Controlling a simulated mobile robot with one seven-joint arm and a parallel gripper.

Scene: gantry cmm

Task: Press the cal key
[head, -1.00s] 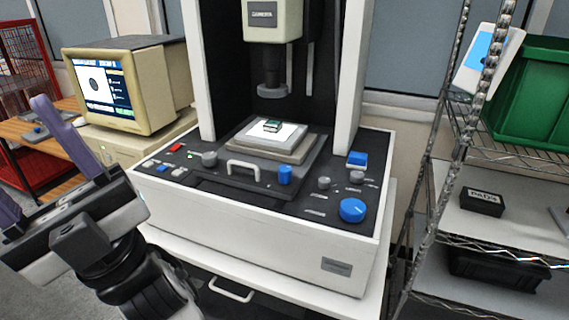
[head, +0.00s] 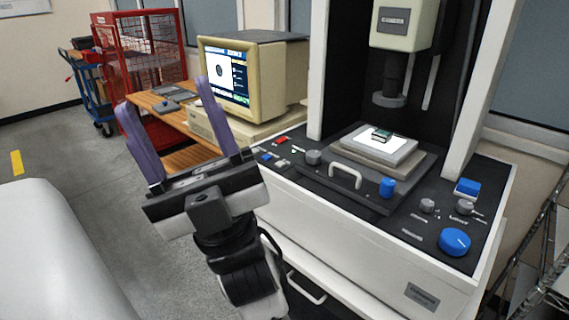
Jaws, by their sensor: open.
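My gripper (head: 165,95) is open and empty, with two purple fingers pointing up, to the left of the measuring machine (head: 365,262). It looks clear of the machine's control panel. At the panel's left end are a red key (head: 281,140) and a group of small keys, one of them blue (head: 266,156). The right finger stands in front of part of the area left of these keys. A larger blue block (head: 467,187) sits at the panel's right end. The lettering is too small to read, so I cannot tell which key is cal.
The panel also bears a grey knob (head: 314,157), a raised handle (head: 345,177), a blue cylinder (head: 387,188) and a large blue dial (head: 454,242). A beige monitor (head: 252,75) stands behind my gripper. Open floor (head: 75,155) lies at the left.

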